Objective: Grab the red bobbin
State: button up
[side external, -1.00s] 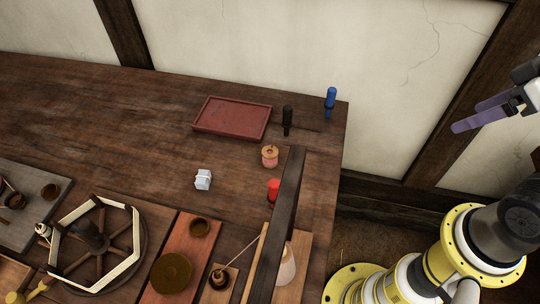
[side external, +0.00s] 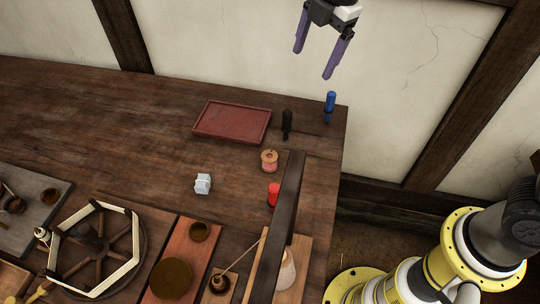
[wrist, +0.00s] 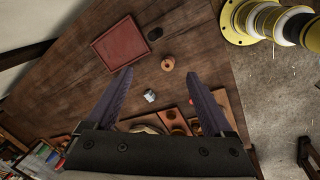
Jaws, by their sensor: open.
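A small spool with wooden ends and pinkish-red winding (side external: 269,161) stands upright on the table near the right end. It also shows in the wrist view (wrist: 167,64), just beyond the fingertips and between their lines. A bright red cylinder (side external: 273,195) stands nearer the side camera, beside a dark beam that partly hides it; I cannot tell whether it is a bobbin or a handle. My gripper (side external: 314,62) is open and empty, fingers pointing down, well above the table. Its two purple fingers also show in the wrist view (wrist: 159,74). It touches nothing.
A red tray (side external: 229,121), a black-handled tool (side external: 287,121) and a blue-handled tool (side external: 330,103) are near the back. A pale block (side external: 203,184) sits left of the spool. The dark beam (side external: 280,220) rises close to the red cylinder. The table's left back is clear.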

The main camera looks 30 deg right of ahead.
jog(key=n+g, duration=0.2)
send_over(270, 157)
notch_tip(270, 157, down, 10)
jog(key=shift+h, duration=0.4)
jog(key=f, duration=0.7)
jog(key=a+f, duration=0.1)
jog(key=f, duration=0.2)
jog(key=shift+s+f, duration=0.35)
jog(key=shift+w+d+f, duration=0.1)
jog(key=shift+d+f, duration=0.1)
jog(key=shift+f, duration=1.35)
jog(key=shift+d+f, duration=0.15)
jog(key=shift+f, duration=1.4)
grip_shut()
jog(key=shift+r, duration=0.1)
